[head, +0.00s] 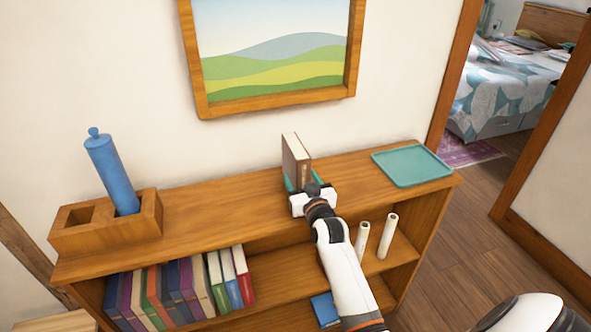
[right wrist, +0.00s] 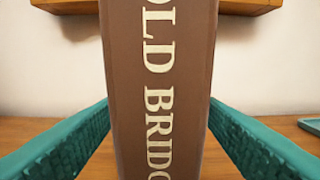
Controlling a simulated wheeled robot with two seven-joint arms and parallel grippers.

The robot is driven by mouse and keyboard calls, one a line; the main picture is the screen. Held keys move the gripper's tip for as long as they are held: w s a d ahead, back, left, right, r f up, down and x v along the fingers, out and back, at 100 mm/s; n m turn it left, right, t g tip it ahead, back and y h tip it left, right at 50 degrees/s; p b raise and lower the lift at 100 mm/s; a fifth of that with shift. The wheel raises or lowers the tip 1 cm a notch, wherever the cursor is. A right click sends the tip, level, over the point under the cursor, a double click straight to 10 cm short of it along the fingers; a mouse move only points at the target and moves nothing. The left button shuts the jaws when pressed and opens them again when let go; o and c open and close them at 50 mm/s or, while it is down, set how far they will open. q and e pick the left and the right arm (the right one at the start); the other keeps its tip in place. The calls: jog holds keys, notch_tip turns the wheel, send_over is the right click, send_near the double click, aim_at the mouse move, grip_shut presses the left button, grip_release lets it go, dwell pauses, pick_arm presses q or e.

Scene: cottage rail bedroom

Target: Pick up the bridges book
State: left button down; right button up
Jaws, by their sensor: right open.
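The bridges book (head: 296,158) stands upright on top of the wooden shelf unit, with a brown cover and pale pages. In the right wrist view its brown spine (right wrist: 160,90) fills the middle, with the letters "OLD BRIDG" showing. My right gripper (head: 303,184) is at the book's near side. Its teal fingers (right wrist: 158,135) are open, one on each side of the spine, with a visible gap on both sides. My left gripper is not in view.
A teal tray (head: 412,165) lies to the right on the shelf top (head: 225,190). A wooden holder (head: 82,236) with a blue cylinder (head: 112,172) stands at the left. Several books (head: 180,290) fill the shelf below. Two white rolls (head: 388,236) stand at lower right. A framed picture (head: 275,100) hangs behind.

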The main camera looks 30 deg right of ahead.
jog(key=shift+r, duration=0.1)
jog(key=shift+c, duration=0.8)
jog(key=c, duration=0.9)
jog(key=shift+r, duration=0.1)
jog(key=shift+c, duration=1.1)
jog(key=shift+r, duration=0.1)
